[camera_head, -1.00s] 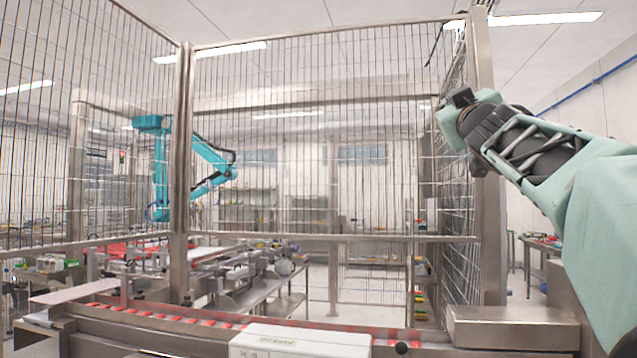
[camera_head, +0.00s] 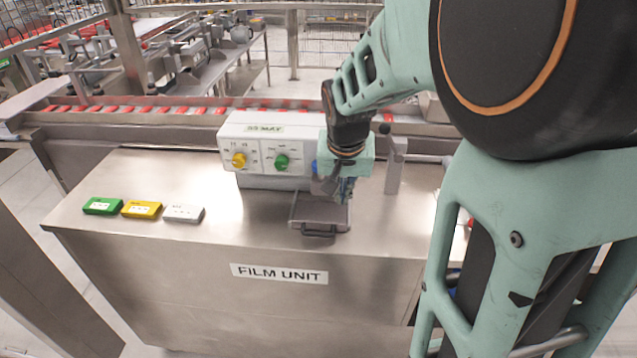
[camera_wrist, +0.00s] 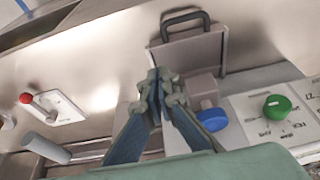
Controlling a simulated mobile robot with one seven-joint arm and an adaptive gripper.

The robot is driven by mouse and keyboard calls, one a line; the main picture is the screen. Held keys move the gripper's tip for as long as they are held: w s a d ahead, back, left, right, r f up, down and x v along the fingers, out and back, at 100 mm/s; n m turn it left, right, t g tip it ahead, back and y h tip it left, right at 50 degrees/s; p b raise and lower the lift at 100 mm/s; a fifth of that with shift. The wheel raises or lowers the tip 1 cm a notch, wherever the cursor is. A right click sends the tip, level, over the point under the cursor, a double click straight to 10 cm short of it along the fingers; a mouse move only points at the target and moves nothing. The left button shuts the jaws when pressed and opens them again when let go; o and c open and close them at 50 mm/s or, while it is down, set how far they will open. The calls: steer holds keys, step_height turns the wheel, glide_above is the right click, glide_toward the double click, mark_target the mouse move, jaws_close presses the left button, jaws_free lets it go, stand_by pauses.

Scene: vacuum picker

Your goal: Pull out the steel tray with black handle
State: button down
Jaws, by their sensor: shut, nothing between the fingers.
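The steel tray (camera_head: 308,208) is a small flat grey drawer low at the front of the machine, over the steel counter top. Its black handle (camera_head: 318,232) faces the counter's front edge. In the wrist view the tray (camera_wrist: 198,52) is upper centre, with its dark looped handle (camera_wrist: 186,16) at the top. My gripper (camera_head: 347,197) is above the tray's right side, pointing down, and is off the handle. In the wrist view my gripper's fingertips (camera_wrist: 160,80) are together and empty beside the tray's edge. I cannot tell whether they touch it.
The white machine (camera_head: 262,127) has yellow and green knobs; a blue knob (camera_wrist: 211,119) is near my fingers. Green (camera_head: 103,206), yellow (camera_head: 142,209) and white (camera_head: 184,213) blocks lie on the left counter. A red-balled lever (camera_wrist: 26,98) shows in the wrist view. The counter's front is clear.

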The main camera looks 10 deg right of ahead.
mark_target(341, 215)
steer(key=x, duration=0.9)
steer(key=shift+w+f, duration=0.15)
steer(key=shift+f, duration=0.2)
